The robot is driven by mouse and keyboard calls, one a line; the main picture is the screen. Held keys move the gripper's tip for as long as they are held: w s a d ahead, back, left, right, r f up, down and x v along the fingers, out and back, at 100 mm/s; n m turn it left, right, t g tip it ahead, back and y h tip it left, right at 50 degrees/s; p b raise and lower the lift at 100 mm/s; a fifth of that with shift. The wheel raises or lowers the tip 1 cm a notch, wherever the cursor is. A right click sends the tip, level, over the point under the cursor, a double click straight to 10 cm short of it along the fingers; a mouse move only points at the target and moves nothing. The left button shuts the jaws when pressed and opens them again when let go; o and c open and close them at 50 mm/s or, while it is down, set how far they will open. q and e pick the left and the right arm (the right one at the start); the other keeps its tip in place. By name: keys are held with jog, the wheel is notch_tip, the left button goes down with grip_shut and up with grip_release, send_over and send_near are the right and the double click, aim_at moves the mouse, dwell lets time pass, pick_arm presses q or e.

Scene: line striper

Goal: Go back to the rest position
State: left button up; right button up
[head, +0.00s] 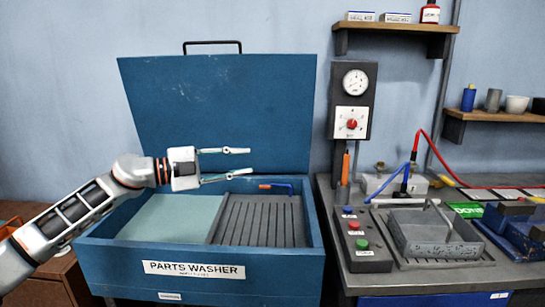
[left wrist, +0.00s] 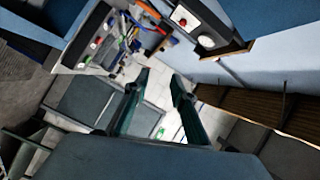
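My left gripper (head: 249,164) comes in from the left in the head view, in front of the raised lid of the blue parts washer (head: 112,277). Its two fingers are spread apart with nothing between them. The left wrist view also shows these fingers (left wrist: 162,84) apart and empty. The gripper is above the washer's basin and touches nothing that I can see. My right gripper is in neither view.
The washer's lid (head: 220,105) stands open behind my gripper. A gauge panel (head: 352,100) stands between washer and shelves.

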pick_arm(q)
jog(key=s+d+f+n+t+h, duration=0.1)
jog(key=s+d+f+n+t, duration=0.15)
jog(key=f, duration=0.45)
jog(key=s+d+f+n+t, duration=0.1)
jog(key=s+d+f+n, duration=0.15)
jog(key=f, duration=0.45)
jog(key=s+a+f+n+t+y, duration=0.35)
jog(key=s+f+n, duration=0.2)
jog(key=f, duration=0.35)
jog(key=s+a+f+n+t+y, duration=0.2)
jog(key=s+a+f+n+y, duration=0.15)
jog(key=f+n, duration=0.4)
jog(key=s+a+f+n+g+y, duration=0.2)
jog(key=s+a+f, duration=0.3)
jog(key=s+f, duration=0.7)
jog(key=s+a+f+n+g+y, duration=0.2)
jog(key=s+a+f+g+y, duration=0.1)
jog(key=s+f, duration=0.9)
jog(key=shift+s+a+g+y, duration=0.4)
jog(key=shift+s+a+y, duration=0.45)
jog(key=shift+y, duration=0.35)
